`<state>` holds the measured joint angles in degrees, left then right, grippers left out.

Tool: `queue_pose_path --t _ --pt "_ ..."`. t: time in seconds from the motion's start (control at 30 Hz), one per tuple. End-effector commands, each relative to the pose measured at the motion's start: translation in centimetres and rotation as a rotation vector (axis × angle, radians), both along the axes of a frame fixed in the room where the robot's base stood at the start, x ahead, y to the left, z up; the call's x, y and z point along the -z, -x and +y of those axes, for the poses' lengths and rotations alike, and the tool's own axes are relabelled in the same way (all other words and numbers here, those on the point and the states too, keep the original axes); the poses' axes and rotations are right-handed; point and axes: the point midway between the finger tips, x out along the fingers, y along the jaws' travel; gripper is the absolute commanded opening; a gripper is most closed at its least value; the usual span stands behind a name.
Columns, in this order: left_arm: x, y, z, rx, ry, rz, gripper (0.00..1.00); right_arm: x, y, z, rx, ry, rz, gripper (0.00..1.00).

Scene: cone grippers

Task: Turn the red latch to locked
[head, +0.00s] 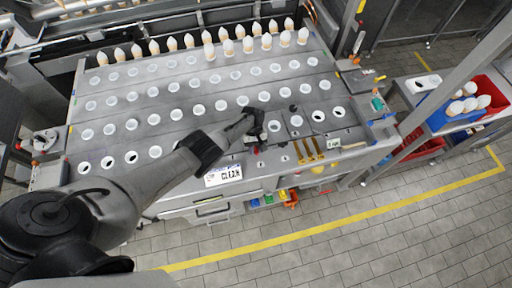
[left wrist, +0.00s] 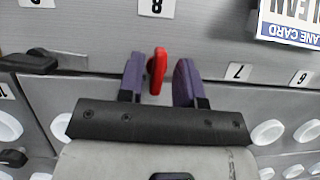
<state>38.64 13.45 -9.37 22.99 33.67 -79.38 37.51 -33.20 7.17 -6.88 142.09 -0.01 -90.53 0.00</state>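The red latch (left wrist: 157,70) shows in the left wrist view as a narrow red handle standing out from the grey panel, slightly tilted, below the number 8 label. My left gripper (left wrist: 160,82) is open, with one purple finger on each side of the latch. Small gaps show between the latch and both fingers. In the head view my left gripper (head: 255,122) is over the front part of the table; I cannot clearly make out the latch there. My right gripper is in neither view.
The grey table (head: 200,135) has rows of round white-rimmed holes and a back row of white-tipped cones (head: 248,45). A lane card (head: 223,175) is at the front edge. Brass strips (head: 309,150) lie right of the gripper. A red bin (head: 490,95) stands at right.

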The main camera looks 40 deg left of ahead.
Motion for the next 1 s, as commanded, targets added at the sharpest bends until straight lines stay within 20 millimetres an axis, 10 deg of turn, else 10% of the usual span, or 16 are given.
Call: queue_pose_path --t 0.37,1.0 --pt "-0.8 -0.3 0.1 0.001 0.001 -0.003 0.37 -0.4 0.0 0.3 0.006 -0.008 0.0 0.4" --pt "-10.9 -2.9 3.4 0.001 0.001 -0.004 0.37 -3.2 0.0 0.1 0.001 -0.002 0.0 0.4"
